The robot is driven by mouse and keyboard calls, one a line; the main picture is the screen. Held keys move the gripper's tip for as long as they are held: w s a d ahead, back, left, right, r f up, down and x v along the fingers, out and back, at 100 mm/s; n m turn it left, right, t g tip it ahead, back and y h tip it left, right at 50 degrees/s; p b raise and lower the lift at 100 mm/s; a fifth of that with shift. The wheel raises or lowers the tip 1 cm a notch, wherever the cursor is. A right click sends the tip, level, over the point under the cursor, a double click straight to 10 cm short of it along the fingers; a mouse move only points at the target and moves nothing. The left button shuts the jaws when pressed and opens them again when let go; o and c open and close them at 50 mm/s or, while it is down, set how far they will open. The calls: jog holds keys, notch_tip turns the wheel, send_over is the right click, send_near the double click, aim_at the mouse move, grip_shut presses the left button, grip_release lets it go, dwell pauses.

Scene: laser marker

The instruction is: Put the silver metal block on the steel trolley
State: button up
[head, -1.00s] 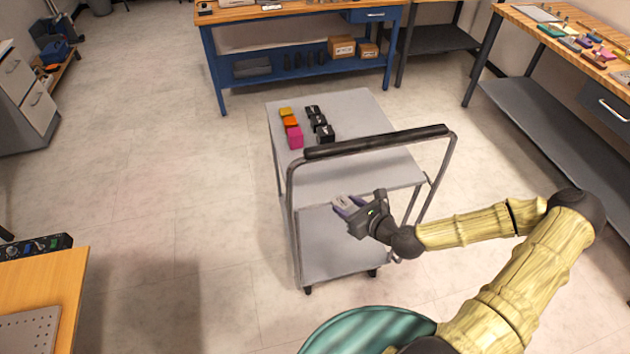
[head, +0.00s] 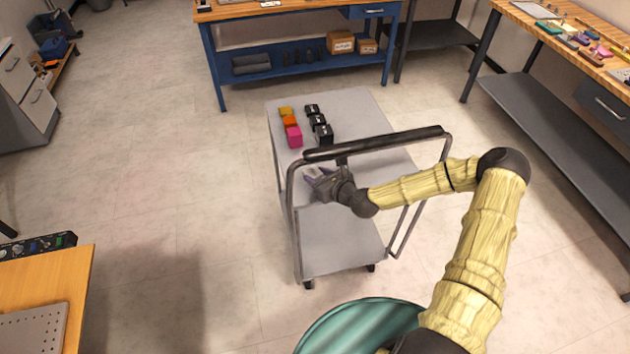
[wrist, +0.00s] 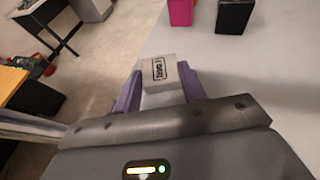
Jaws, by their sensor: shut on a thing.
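The silver metal block (wrist: 160,72) is held between the purple fingers of my gripper (wrist: 158,90) in the wrist view, with a dark printed label facing the camera. In the head view my gripper (head: 312,176) is at the near end of the steel trolley (head: 352,112), below the handle bar and near the top shelf. The block is hard to make out there. The trolley's pale top also shows in the wrist view (wrist: 235,65), beyond and to the right of the block. I cannot tell whether the block touches it.
Yellow, orange and magenta (head: 294,136) blocks and several black blocks (head: 324,134) stand on the trolley's left far part. The trolley's dark handle (head: 375,143) crosses above my gripper. The trolley top's right side is clear. Workbenches (head: 300,12) stand behind and at the right.

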jog(key=shift+w+a+r, duration=0.1)
jog(key=shift+w+a, duration=0.2)
jog(key=shift+w, duration=0.05)
notch_tip(320, 180, down, 3)
jog(key=shift+r+p, duration=0.2)
jog(key=shift+p, duration=0.5)
jog(key=shift+f, duration=0.55)
jog(key=shift+f, duration=0.1)
jog(key=shift+f, duration=0.1)
jog(key=o, duration=1)
